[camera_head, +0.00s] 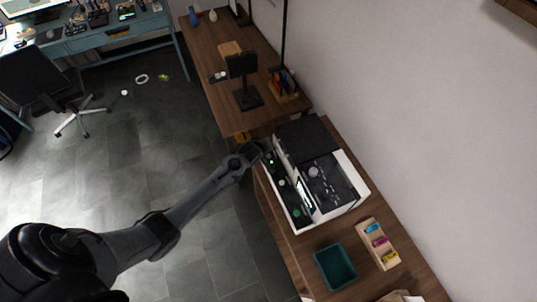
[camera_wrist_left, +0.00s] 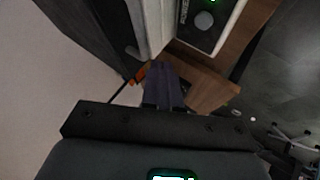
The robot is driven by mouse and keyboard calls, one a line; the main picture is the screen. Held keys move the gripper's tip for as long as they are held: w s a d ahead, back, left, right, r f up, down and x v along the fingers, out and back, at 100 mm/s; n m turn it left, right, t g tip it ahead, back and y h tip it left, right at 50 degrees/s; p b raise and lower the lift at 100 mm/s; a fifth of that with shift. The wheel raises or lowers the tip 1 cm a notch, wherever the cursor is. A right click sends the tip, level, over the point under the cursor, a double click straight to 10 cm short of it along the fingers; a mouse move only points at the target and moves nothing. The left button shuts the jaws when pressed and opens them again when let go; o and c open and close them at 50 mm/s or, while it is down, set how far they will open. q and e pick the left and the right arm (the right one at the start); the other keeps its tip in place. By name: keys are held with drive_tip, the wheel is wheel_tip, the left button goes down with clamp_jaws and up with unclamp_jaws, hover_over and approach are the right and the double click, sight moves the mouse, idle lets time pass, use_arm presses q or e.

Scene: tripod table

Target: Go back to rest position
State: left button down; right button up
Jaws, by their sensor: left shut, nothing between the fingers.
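My left arm reaches in from the lower left of the head view, stretched out over the floor. My left gripper (camera_head: 258,149) is at the far left corner of a white box-like device (camera_head: 355,172) with dark panels and knobs. I cannot tell whether it touches the device. In the left wrist view the fingers (camera_wrist_left: 164,84) are together and hold nothing. The device's pale wall and dark panel (camera_wrist_left: 204,20) show just beyond them. My right gripper is in neither view.
The device stands on a wooden table (camera_head: 283,236) along the wall. A teal bin (camera_head: 335,266) and a wooden tray (camera_head: 378,243) with small coloured items are nearer. A second desk (camera_head: 215,92) with a small monitor (camera_head: 243,68) is behind.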

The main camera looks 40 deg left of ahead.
use_arm(q)
drive_tip(key=s+d+f+g, duration=0.2)
drive_tip(key=s+f, duration=0.6)
drive_tip(key=s, duration=0.2)
drive_tip(key=s+d+r+m+g+h, duration=0.1)
drive_tip(key=s+d+r+m+h, duration=0.2)
drive_tip(key=s+d, duration=0.85)
drive_tip(key=s+r+m+p, duration=0.3)
drive_tip(key=r+p, duration=0.1)
drive_tip(key=r, duration=0.6)
drive_tip(key=s+d+r+m+g+p, duration=0.1)
drive_tip(key=s+r+m+p, duration=0.3)
drive_tip(key=r, duration=0.6)
drive_tip(key=s+d+r+m+g+p, duration=0.1)
drive_tip(key=s+r+m+p, duration=0.2)
drive_tip(key=r, duration=0.8)
drive_tip(key=shift+s+d+m+y+p, duration=0.3)
drive_tip(key=shift+m+p, duration=0.1)
drive_tip(key=shift+p, duration=0.5)
